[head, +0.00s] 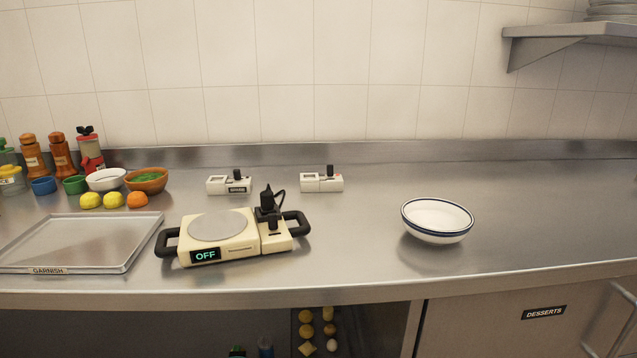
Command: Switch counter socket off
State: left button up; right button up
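Two small white boxes with black knobs or switches on top stand at the back of the steel counter, a left box (229,185) and a right box (322,182). I cannot tell which is the counter socket. In front of them is a cream hot plate (240,240) with a round grey plate, black side handles and a display (205,255) reading OFF. Neither of my grippers is in view.
A white bowl (437,219) with a blue rim stands at the right. A metal tray (140,245) labelled GARNISH lies at the left, with bowls, fruit and shakers behind it. A wall shelf (570,33) juts out at upper right. The counter between hot plate and bowl is clear.

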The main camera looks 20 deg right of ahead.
aim_at(329, 169)
jog(key=u, duration=3.1)
jog(key=k, duration=1.75)
jog(key=z, duration=1.8)
jog(key=i, duration=0.5)
jog(key=u, duration=0.4)
